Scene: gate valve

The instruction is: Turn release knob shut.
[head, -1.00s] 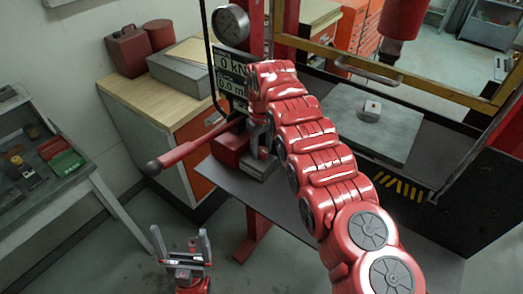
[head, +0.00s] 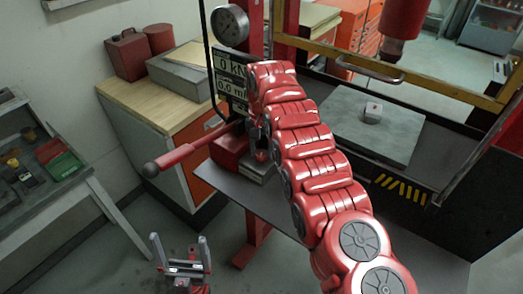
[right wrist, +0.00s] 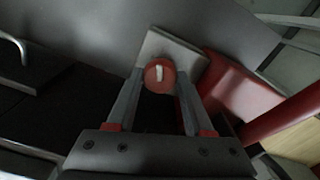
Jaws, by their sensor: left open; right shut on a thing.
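The release knob (right wrist: 159,76) is a small round red knob with a white mark, on a grey block (right wrist: 190,52) in the right wrist view. My right gripper (right wrist: 160,88) has one finger on each side of the knob and is shut on it. In the head view, my right arm hides the knob and most of that gripper. My left gripper (head: 180,251) is open and empty, low at the left over the floor, well away from the knob.
The red pump body (head: 230,150) with its long red lever (head: 185,152) stands on a dark shelf beside the block. A gauge (head: 230,25) and a display (head: 231,76) are above. A grey plate with a small block (head: 373,112) lies to the right.

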